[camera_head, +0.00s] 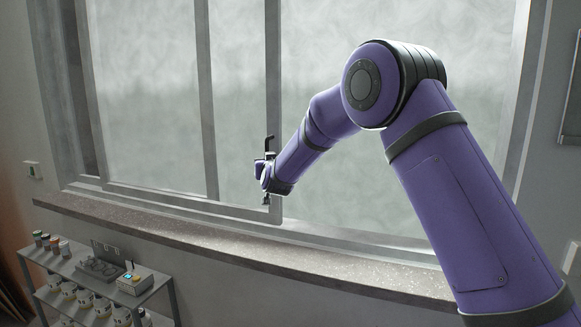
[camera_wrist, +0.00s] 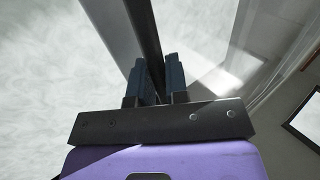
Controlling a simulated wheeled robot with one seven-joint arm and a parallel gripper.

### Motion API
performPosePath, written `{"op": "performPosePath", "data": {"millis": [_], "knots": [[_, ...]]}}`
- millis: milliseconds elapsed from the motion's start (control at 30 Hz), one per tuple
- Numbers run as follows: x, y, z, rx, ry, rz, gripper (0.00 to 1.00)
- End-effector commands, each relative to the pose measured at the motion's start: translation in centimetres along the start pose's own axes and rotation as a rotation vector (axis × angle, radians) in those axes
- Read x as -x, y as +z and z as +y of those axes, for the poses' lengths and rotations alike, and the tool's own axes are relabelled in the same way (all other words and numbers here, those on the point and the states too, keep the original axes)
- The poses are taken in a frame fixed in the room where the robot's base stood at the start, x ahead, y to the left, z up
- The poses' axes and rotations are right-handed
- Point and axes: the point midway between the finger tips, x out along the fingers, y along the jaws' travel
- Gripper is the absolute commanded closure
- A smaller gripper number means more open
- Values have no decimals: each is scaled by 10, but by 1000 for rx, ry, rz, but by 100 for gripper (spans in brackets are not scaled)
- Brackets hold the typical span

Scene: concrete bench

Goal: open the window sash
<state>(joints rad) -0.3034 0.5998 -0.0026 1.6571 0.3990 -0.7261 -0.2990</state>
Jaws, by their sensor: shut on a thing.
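The window sash (camera_head: 274,95) has a grey vertical stile and clouded glass, and it stands in a wide grey window frame (camera_head: 525,100). A dark upright handle (camera_head: 268,144) is at the stile's lower part. My gripper (camera_head: 266,170) is at this handle, just above the sash's bottom corner. In the wrist view the two dark fingers of my gripper (camera_wrist: 157,80) are shut on the dark handle bar (camera_wrist: 143,25), one on each side. The handle's middle is hidden by the fingers. Right of the stile, a wide glazed area reaches to the frame's right side.
A speckled stone sill (camera_head: 250,252) runs below the window. A metal shelf (camera_head: 70,265) with several jars and a small device (camera_head: 135,280) stands at the lower left. A wall switch (camera_head: 33,170) is left of the frame. A framed panel (camera_wrist: 305,118) is at the right.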

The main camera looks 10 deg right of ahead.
Motion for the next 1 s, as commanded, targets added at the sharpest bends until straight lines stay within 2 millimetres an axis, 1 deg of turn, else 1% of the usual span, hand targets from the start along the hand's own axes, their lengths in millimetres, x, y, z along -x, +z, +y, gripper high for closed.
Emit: {"op": "performPosePath", "data": {"millis": [33, 100, 200, 367, 700, 733, 767, 800, 1000], "knots": [[-5, 1, -10, -1, -5, -1, 100], [-10, 2, -18, 0, -4, -3, 100], [-15, 2, -24, 0, -3, -2, 100], [-19, 1, -29, 1, -1, -2, 100], [-19, 1, -29, 1, -1, -2, 100], [-19, 1, -29, 1, -1, -2, 78], [-19, 1, -29, 1, -1, -1, 72], [-19, 1, -29, 1, 0, -1, 62], [-20, 0, -28, 1, 1, -1, 61]]}}
